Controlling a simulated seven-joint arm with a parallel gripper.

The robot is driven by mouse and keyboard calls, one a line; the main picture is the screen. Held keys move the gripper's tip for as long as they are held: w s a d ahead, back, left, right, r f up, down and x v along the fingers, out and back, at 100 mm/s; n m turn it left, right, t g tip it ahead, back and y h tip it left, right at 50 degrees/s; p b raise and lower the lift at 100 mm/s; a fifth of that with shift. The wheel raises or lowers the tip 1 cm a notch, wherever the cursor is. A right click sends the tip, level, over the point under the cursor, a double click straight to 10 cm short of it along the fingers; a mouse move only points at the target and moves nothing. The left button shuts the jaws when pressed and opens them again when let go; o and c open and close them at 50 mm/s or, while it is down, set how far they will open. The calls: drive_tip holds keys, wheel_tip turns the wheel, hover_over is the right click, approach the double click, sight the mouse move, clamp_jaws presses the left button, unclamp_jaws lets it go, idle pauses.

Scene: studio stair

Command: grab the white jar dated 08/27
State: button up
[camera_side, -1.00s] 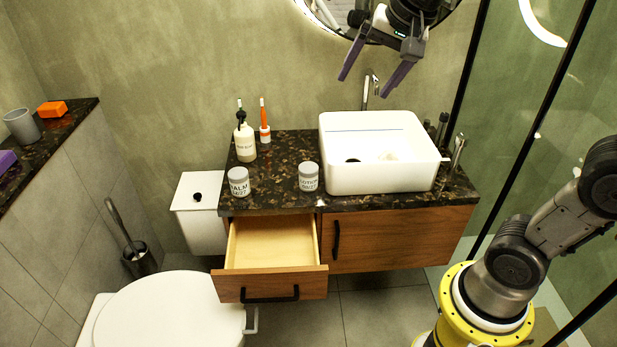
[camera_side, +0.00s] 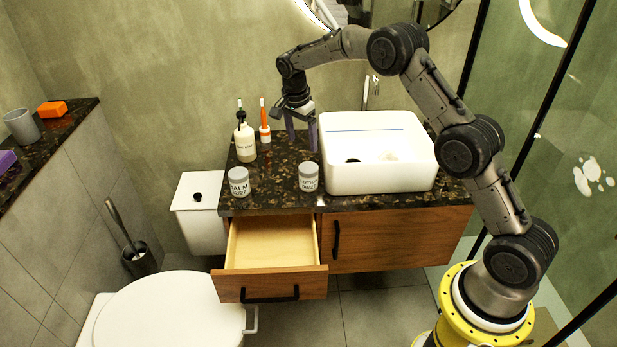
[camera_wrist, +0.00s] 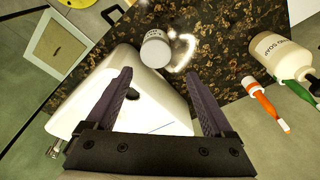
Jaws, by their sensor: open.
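Two white jars with grey lids stand upright on the dark speckled counter. The right jar (camera_side: 308,178), beside the sink, is labelled LOTION, and its small date seems to read 08/27. The left jar (camera_side: 238,183) is labelled BALM, with a date too small to read surely. My gripper (camera_side: 302,145) is open and empty, pointing down above the counter behind the lotion jar. In the wrist view, the jar by the sink (camera_wrist: 155,50) shows just beyond and between my gripper's fingertips (camera_wrist: 157,76), apart from them.
A white basin (camera_side: 375,180) stands close at the lotion jar's right. A soap bottle (camera_side: 245,144) and an orange toothbrush (camera_side: 264,122) stand at the back left. An open, empty drawer (camera_side: 272,245) juts out below the counter. Bare counter (camera_side: 272,185) lies between the jars.

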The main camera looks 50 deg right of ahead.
sight(309, 175)
drive_tip(key=d+f, duration=0.1)
drive_tip(key=f, duration=0.8)
drive_tip(key=d+f, duration=0.1)
drive_tip(key=f, duration=0.4)
drive_tip(key=shift+s+d+f, duration=0.25)
drive_tip(key=shift+s+d, duration=0.05)
drive_tip(key=shift+c, duration=0.4)
drive_tip(key=shift+r, duration=0.1)
drive_tip(key=c, duration=1.1)
